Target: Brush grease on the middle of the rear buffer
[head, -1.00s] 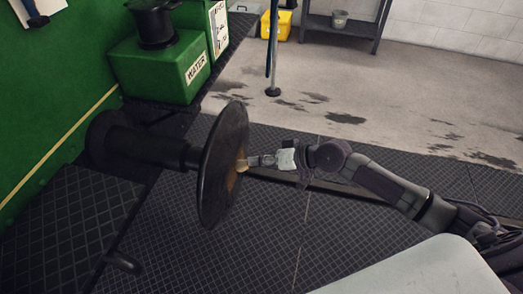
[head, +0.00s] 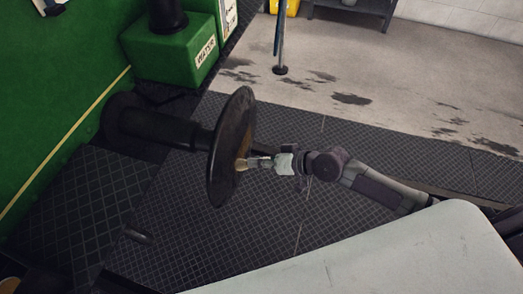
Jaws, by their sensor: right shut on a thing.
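The rear buffer (head: 219,158) is a dark round disc on a thick black shank that sticks out from the green tram end. Its face is turned to the right, towards my right arm. A tan-brown smear shows near the middle of this face (head: 242,147). My right gripper (head: 262,162) is shut on a small brush (head: 243,164). The pale brush tip is at the buffer face, a little below its middle, and appears to touch it. The fingers hide most of the handle. My left gripper is not in view.
A green water box (head: 165,55) with a black pipe above it stands behind the buffer. A thin post (head: 280,50) rises beyond. A shelf (head: 350,12) stands at the back wall.

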